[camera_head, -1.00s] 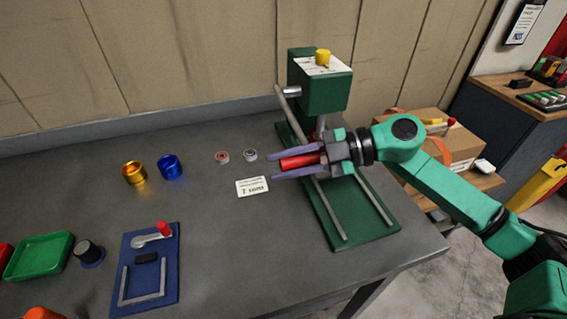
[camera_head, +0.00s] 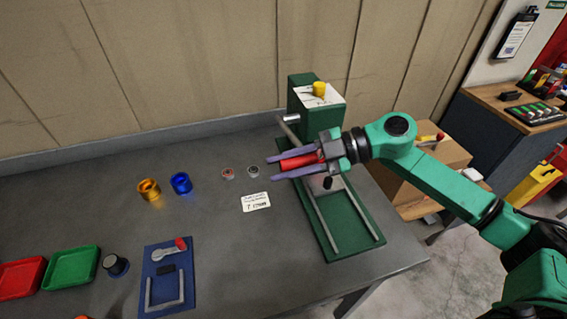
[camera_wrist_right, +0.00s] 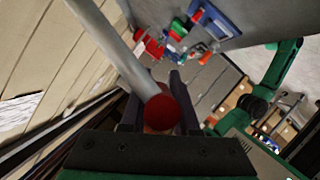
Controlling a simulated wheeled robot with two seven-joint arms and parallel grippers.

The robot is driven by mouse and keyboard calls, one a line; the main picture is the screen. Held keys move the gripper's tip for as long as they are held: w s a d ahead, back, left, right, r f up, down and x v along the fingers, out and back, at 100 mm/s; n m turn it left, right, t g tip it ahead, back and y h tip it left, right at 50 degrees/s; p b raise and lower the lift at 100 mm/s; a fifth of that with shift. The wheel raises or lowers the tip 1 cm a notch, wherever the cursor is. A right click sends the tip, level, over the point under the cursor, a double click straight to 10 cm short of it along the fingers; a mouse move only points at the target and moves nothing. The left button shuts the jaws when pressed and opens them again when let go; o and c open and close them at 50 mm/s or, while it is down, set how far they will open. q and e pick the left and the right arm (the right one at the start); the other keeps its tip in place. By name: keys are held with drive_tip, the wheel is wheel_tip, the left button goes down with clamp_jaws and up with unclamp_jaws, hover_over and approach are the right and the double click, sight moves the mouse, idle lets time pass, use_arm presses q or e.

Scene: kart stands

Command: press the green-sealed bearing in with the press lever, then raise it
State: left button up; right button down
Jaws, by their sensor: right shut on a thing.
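The green arbor press (camera_head: 300,92) stands on the bench with a yellow cap on top. Its grey lever (camera_head: 287,128) slopes from a pivot on the left of the head to a red handle (camera_head: 298,161). My right gripper (camera_head: 278,165) is shut on this handle, one finger on each side. In the right wrist view, the handle's round red end (camera_wrist_right: 163,114) is between the fingers, with the grey bar (camera_wrist_right: 118,55) running up left. The gripper hides much of the press's working area; I cannot make out the green-sealed bearing. My left gripper is not in view.
A red-marked bearing (camera_head: 228,174) and a grey one (camera_head: 253,171) lie left of the press by a white label card (camera_head: 255,201). Gold (camera_head: 149,190) and blue (camera_head: 181,183) rings, a blue fixture (camera_head: 168,270) and green tray (camera_head: 70,268) are further left.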

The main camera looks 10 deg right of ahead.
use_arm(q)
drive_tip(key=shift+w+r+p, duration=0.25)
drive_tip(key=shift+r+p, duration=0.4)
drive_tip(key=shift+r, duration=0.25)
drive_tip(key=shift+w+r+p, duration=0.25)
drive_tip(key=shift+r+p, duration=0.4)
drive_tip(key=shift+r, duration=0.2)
use_arm(e)
drive_tip(key=shift+w+r, duration=0.2)
drive_tip(key=shift+r, duration=0.45)
drive_tip(key=shift+w+r, duration=0.25)
drive_tip(key=shift+r, duration=0.4)
drive_tip(key=shift+w+r, duration=0.2)
drive_tip(key=shift+r, duration=0.45)
drive_tip(key=c, duration=0.7)
unclamp_jaws()
drive_tip(key=shift+o, duration=0.2)
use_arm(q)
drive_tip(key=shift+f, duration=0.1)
use_arm(e)
drive_tip(key=shift+d, duration=0.1)
use_arm(q)
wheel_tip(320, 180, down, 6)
drive_tip(key=b, duration=0.6)
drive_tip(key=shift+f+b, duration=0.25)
drive_tip(key=shift+b, duration=0.15)
use_arm(e)
drive_tip(key=v, duration=1.4)
drive_tip(key=shift+d, duration=0.2)
